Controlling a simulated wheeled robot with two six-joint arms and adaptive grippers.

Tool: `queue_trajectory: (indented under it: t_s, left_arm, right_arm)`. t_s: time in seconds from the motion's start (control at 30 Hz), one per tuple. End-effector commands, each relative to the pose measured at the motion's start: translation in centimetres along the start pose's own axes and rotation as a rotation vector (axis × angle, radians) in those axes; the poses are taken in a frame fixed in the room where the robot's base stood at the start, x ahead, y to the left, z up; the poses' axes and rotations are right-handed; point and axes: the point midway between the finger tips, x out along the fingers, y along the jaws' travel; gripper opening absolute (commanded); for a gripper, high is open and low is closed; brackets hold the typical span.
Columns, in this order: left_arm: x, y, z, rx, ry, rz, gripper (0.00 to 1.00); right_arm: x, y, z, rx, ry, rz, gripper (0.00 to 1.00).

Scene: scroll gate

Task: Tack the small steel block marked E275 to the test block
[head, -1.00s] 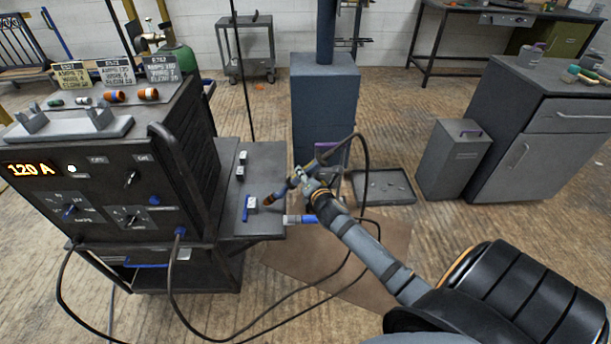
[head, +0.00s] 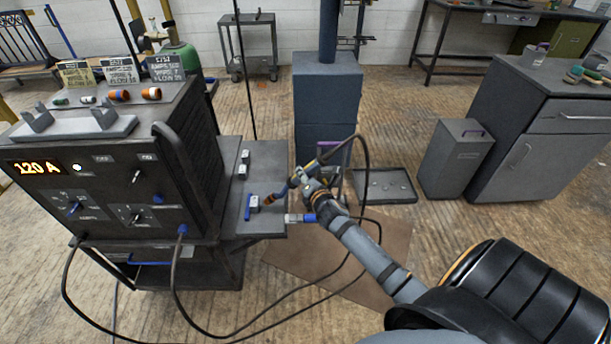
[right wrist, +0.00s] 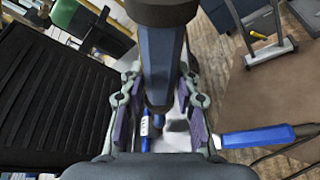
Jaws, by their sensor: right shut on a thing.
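My right gripper (head: 308,185) is shut on a dark blue torch (right wrist: 162,65), which stands between its fingers in the right wrist view. Two more small blocks (head: 244,156) (head: 242,171) sit further back. No marking is legible, so I cannot tell which is E275 or which is the test block. My left gripper is out of view.
A blue pen-like thing (head: 248,208) lies beside the near block. A blue-ended clamp-like part (head: 300,218) is at the shelf's right edge. The welding machine (head: 110,190) reads 120 A and stands left of the shelf. Black cables loop below my right arm.

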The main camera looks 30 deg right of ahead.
Motion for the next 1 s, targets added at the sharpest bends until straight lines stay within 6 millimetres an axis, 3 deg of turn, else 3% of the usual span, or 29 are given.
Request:
queue_trajectory:
  t_s: [1.0]
  left_arm:
    - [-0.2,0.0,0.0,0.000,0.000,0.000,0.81]
  right_arm:
    - [0.5,0.2,-1.1,0.000,-0.001,0.003,0.00]
